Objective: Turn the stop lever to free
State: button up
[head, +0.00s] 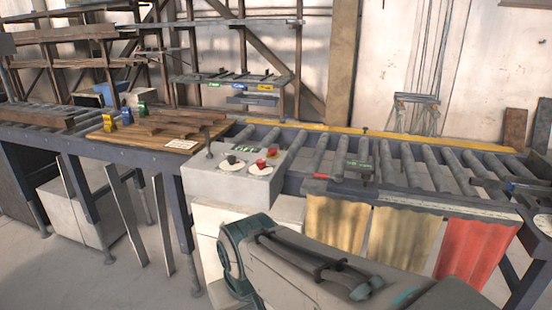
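What looks like the stop lever (343,179) is a dark bar with a red grip at its left end. It lies roughly along the front edge of the roller conveyor, with its right end by a small dark pivot. A small green label (358,164) sits just behind it; its text is too small to read. My arm crosses the bottom of the head view, in front of the conveyor and below the lever. My gripper cannot be made out in this view.
A grey control box (205,181) with black and red knobs on white dials stands left of the lever. The roller conveyor (408,165) runs right. Yellow and red curtains (337,220) hang below its front edge. A wooden board (120,137) holds small coloured items at left.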

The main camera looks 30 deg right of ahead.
aim_at(338, 178)
jog(key=z, duration=0.5)
jog(key=i, duration=1)
jog(key=z, duration=0.85)
jog(key=i, duration=0.25)
jog(key=z, duration=0.25)
